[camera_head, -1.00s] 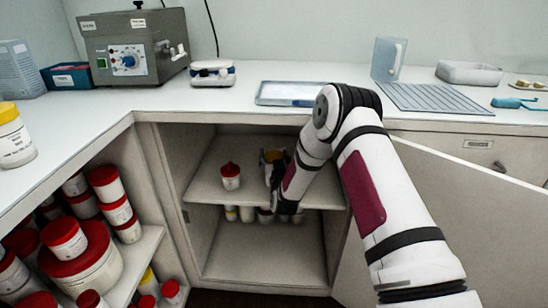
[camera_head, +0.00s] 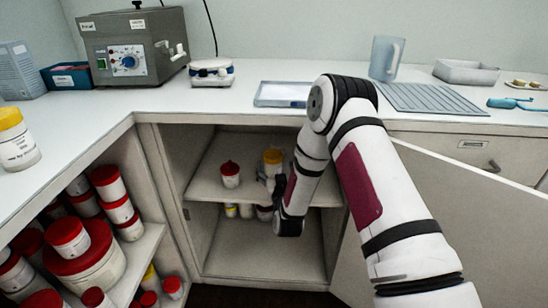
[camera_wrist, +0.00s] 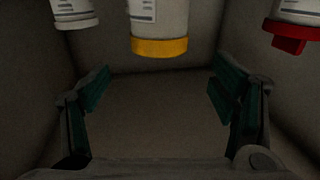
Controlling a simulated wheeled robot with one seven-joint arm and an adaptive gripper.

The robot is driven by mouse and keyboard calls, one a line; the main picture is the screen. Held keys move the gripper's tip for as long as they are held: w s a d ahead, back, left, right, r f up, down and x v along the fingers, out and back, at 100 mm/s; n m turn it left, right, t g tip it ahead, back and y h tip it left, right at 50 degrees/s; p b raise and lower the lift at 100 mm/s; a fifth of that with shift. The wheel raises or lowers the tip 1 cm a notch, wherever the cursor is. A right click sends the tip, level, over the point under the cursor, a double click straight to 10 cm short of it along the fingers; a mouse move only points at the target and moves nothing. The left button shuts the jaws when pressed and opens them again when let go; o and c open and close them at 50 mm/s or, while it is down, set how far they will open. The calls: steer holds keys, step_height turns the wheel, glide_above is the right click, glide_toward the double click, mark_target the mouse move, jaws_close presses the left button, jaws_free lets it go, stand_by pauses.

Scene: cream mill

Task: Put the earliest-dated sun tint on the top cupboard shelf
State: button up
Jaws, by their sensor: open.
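The cupboard under the bench is open, and its top shelf (camera_head: 205,190) shows in the head view. On it stand a white jar with a red knobbed lid (camera_head: 230,174) and a yellow-lidded white jar (camera_head: 273,160), both upright. My gripper (camera_head: 268,181) is open and empty, just in front of the yellow-lidded jar. In the wrist view, which looks upside down, the yellow-lidded jar (camera_wrist: 158,35) is beyond and between the open fingers (camera_wrist: 160,92). Dates are unreadable.
Several small jars (camera_head: 246,211) stand on the lower cupboard level. The open cupboard door (camera_head: 455,205) is at right of my arm. Red-lidded tubs (camera_head: 85,255) crowd the left shelves. Another yellow-lidded jar (camera_head: 16,145) stands on the left bench.

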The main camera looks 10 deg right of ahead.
steer(key=s+a+r+n+g+y, duration=0.25)
steer(key=s+r+g, duration=0.5)
steer(key=r, duration=0.75)
steer(key=s+r+g, duration=0.3)
steer(key=s, duration=1.3)
steer(key=s+d+r+g, duration=0.1)
steer(key=s+r+g, duration=0.2)
steer(key=s, duration=1.3)
steer(key=s+d+r+m+g, duration=0.1)
steer(key=s+r+g, duration=0.2)
steer(key=s, duration=1.3)
steer(key=shift+d+g, duration=0.25)
steer(key=shift+g, duration=0.2)
